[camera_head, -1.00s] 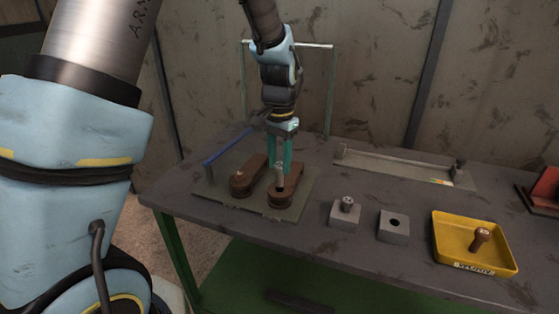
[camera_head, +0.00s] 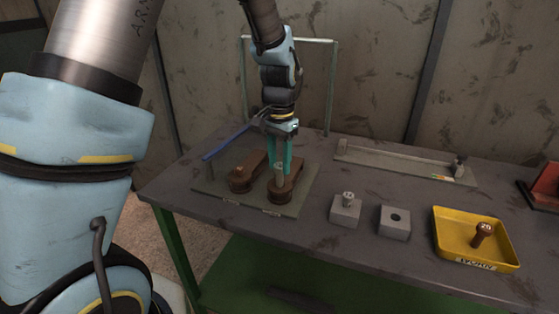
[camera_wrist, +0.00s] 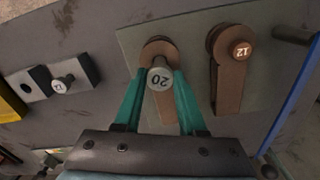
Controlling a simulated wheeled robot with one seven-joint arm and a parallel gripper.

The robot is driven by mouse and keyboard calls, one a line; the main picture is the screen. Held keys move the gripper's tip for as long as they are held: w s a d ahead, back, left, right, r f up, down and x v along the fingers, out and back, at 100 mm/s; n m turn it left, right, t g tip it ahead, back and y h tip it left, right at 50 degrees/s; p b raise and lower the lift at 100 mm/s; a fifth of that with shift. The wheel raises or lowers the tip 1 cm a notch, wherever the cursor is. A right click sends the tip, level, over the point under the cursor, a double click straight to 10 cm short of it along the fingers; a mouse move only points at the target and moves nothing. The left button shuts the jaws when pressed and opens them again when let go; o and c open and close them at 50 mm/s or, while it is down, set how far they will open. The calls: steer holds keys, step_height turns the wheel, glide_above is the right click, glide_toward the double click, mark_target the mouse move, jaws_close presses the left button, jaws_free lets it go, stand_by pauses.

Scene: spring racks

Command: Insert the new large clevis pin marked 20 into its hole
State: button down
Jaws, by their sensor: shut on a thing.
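The large grey clevis pin marked 20 (camera_wrist: 159,78) is between the fingers of my gripper (camera_head: 279,165), which is shut on it. It stands upright at the round end of the right brown clevis (camera_head: 283,192) in the head view, seen on the left in the wrist view (camera_wrist: 160,49). Its lower part is hidden, so I cannot tell how deep it sits in the hole. The other brown clevis (camera_head: 244,180) holds a brown pin marked 12 (camera_wrist: 241,50). Both clevises lie on a flat grey-green plate (camera_head: 215,195).
A grey block (camera_head: 345,214) holds a smaller pin (camera_head: 348,198); the block beside it (camera_head: 394,227) has an empty hole. A yellow tray (camera_head: 446,247) holds a brown pin (camera_head: 481,234). A blue bar (camera_head: 226,143) slopes beside the left clevis. A long grey fixture (camera_head: 405,164) lies at the back.

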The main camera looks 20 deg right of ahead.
mark_target(280, 165)
steer(key=shift+f+b, duration=1.15)
steer(key=shift+f, duration=0.7)
steer(key=shift+c, duration=2)
jaws_free()
step_height(280, 165, up, 11)
steer(key=shift+f+b, duration=0.1)
steer(key=shift+b, duration=0.95)
steer(key=s+a+f+n, duration=0.1)
steer(key=a+f+n, duration=0.1)
steer(key=a, duration=0.8)
steer(key=s+a+f+n+t, duration=0.1)
steer(key=a+n, duration=0.4)
steer(key=a, duration=0.5)
steer(key=s+a+f+n, duration=0.2)
steer(key=a+f+n, duration=0.1)
steer(key=a, duration=0.7)
steer(key=shift+f+n+t, duration=0.3)
steer(key=shift+n, duration=0.1)
